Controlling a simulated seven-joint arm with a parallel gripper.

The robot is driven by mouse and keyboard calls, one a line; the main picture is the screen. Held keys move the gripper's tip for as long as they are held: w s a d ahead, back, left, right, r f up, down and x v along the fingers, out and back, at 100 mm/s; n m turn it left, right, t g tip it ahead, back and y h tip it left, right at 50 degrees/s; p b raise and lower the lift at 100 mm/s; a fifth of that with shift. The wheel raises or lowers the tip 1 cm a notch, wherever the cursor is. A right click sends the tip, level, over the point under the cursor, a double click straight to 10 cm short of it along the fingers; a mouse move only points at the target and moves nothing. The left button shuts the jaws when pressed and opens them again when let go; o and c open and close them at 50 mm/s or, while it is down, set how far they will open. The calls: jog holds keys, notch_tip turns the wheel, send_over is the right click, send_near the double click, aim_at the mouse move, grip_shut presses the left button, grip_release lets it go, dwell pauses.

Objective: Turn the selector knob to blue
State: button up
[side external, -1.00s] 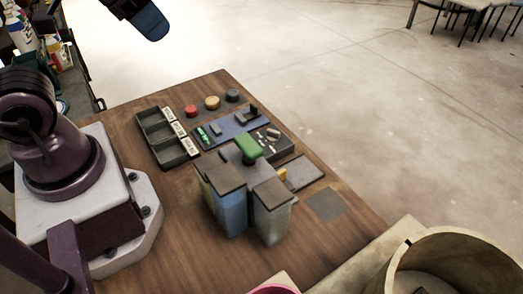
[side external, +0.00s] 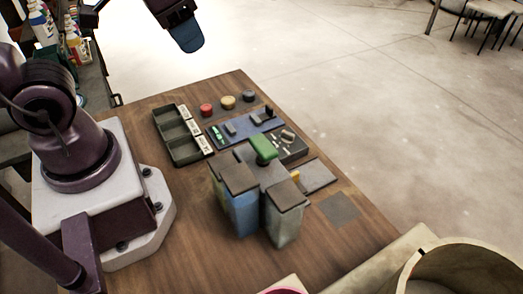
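A small grey knob (side external: 288,136), apparently the selector, sits on a dark control box (side external: 291,149) with small pale marks. The box is at the back right of the wooden table. The knob's pointing direction and any colour marks are too small to read. My gripper (side external: 188,40) hangs at the top of the view, high and to the left of the box, well apart from it. A blue finger pad shows at its end. Only one finger is clear, so its opening cannot be told. Nothing shows held in it.
Lidded containers (side external: 239,211) and a green handle (side external: 262,147) stand in front of the box. A blue slider panel (side external: 244,129), red button (side external: 206,110), yellow button (side external: 228,102) and dark button (side external: 249,96) lie behind. A compartment tray (side external: 187,151) sits left.

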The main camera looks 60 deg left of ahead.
jog(key=w+f+g, duration=0.8)
jog(key=w+f, duration=0.9)
jog(key=x, duration=1.3)
jog(key=shift+s+d+r, duration=0.1)
jog(key=shift+s+d, duration=0.05)
jog(key=shift+s, duration=0.2)
jog(key=shift+c, duration=0.4)
grip_shut()
